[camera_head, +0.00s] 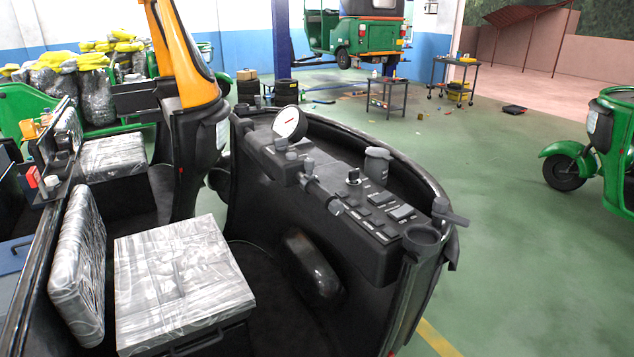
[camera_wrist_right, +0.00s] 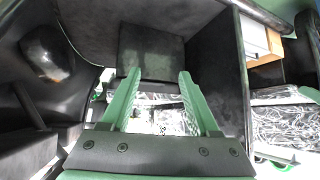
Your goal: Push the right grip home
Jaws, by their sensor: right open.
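The rickshaw's black dashboard (camera_head: 345,215) fills the middle of the head view. A dark bar with knobs (camera_head: 319,188) lies across its top, in front of a round white gauge (camera_head: 290,123). A dark lever (camera_head: 448,213) stands at the right end. I cannot tell which of these is the right grip. In the right wrist view my right gripper (camera_wrist_right: 159,74) has its two green fingers apart, with nothing held between them. A dark square panel (camera_wrist_right: 151,50) shows beyond the fingertips. No grip can be made out there. My left gripper is in neither view.
A grey patterned seat (camera_head: 180,280) and its backrest (camera_head: 80,265) are left of the dashboard. An orange-and-black pillar (camera_head: 185,60) rises behind. Another green rickshaw (camera_head: 612,150) stands at the right. The green floor (camera_head: 535,270) between is clear.

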